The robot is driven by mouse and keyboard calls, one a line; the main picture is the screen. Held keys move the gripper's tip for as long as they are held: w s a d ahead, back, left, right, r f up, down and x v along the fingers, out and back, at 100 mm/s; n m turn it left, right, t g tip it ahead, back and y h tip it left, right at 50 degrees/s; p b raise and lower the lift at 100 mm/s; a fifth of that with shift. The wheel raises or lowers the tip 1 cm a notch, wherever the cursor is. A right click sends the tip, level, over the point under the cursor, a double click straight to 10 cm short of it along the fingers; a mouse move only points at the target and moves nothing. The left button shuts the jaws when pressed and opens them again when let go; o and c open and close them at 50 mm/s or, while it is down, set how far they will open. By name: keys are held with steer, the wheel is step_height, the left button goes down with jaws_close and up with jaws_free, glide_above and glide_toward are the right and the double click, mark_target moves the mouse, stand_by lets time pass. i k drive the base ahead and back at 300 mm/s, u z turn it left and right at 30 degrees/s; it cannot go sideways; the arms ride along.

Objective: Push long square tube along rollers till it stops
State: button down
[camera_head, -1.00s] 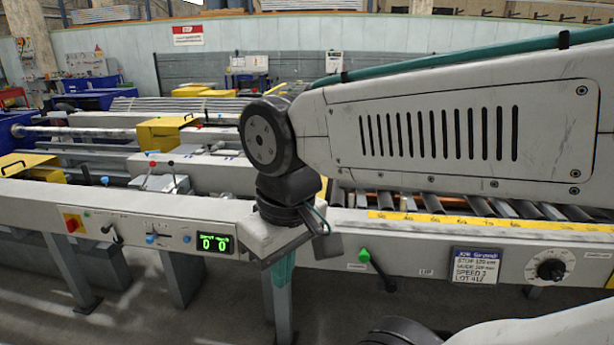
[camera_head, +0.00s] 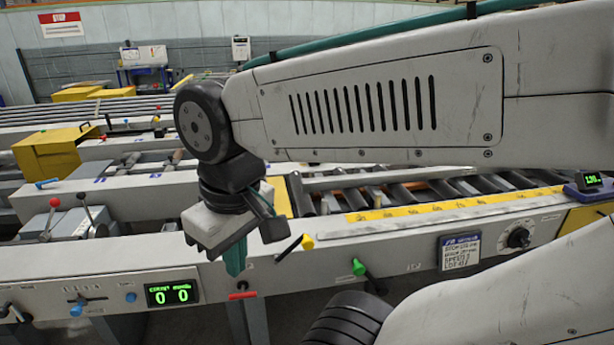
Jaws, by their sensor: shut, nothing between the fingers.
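My gripper (camera_head: 235,260) hangs from the arm with its teal fingers pointing down and together, empty. In the picture it overlaps the front beam of the runout table (camera_head: 400,240), left of a yellow-knobbed lever. The rollers (camera_head: 410,193) lie in a row to the right of the gripper, partly behind my arm. A long pale bar (camera_head: 370,180) runs lengthwise at the rollers' far side. I cannot tell whether it is the square tube or a fixed rail. The stop is not identifiable, and my arm hides much of the roller bed.
A yellow scale strip (camera_head: 455,204) runs along the rollers' near edge. The front beam carries the yellow-knobbed lever (camera_head: 306,242), a green-knobbed lever (camera_head: 358,267), a black dial (camera_head: 518,238) and a green counter display (camera_head: 172,293). A yellow housing (camera_head: 55,152) stands at left.

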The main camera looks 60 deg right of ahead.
mark_target(344, 182)
steer(key=z, duration=0.7)
steer(key=i, duration=0.85)
steer(key=z, duration=0.85)
